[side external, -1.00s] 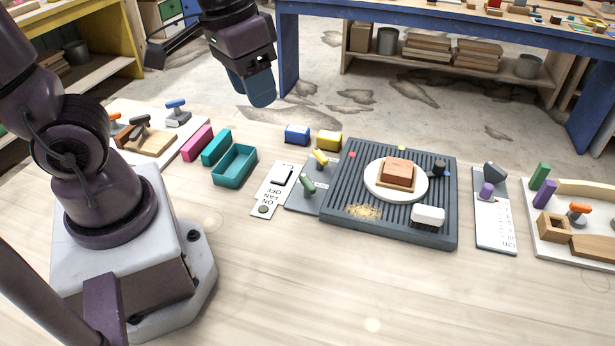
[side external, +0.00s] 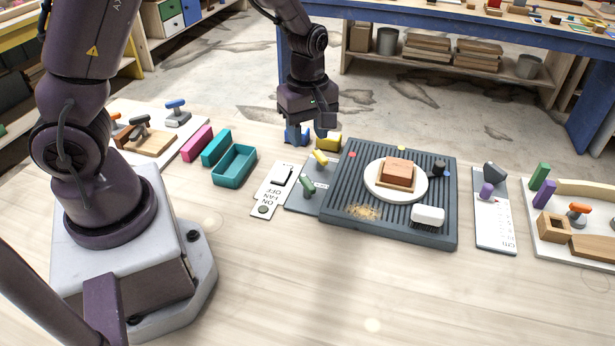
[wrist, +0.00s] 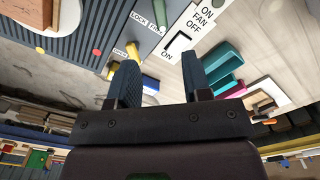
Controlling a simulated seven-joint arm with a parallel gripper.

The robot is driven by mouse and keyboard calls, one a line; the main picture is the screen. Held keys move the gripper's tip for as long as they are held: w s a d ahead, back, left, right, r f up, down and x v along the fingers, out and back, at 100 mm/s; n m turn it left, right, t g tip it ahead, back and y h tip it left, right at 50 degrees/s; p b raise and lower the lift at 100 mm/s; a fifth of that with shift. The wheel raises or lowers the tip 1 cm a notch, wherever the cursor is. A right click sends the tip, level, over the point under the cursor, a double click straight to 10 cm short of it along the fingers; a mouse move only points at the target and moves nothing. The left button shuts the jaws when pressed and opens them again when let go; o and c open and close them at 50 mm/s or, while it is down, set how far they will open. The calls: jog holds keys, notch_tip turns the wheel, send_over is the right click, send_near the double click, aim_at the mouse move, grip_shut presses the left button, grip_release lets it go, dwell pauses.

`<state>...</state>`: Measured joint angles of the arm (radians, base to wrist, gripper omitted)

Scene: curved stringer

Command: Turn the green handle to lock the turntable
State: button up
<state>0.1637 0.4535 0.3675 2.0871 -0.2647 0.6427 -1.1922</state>
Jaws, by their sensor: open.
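The green handle (side external: 307,184) stands on a grey plate (side external: 300,200) at the left edge of the ribbed board. In the wrist view the green handle (wrist: 158,12) is at the top, by a "LOCK" label. The turntable (side external: 373,192) is a white disc on the board, with a reddish-brown block on a wooden piece (side external: 397,173) on it. My gripper (wrist: 160,68) is open, with nothing seen between its fingers. In the side view it is behind the plate, over the blue and yellow blocks, apart from the green handle.
A yellow handle (side external: 320,157) shares the plate. A fan switch panel (side external: 270,192) lies left of it, then a teal tray (side external: 235,166). A yellow block (side external: 329,142) is close to my gripper. A white brush (side external: 428,214) lies on the board. The front table is clear.

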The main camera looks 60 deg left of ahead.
aim_at(308, 181)
notch_tip(308, 181, down, 12)
jog(key=shift+r, duration=0.1)
dwell(0.4)
grip_shut()
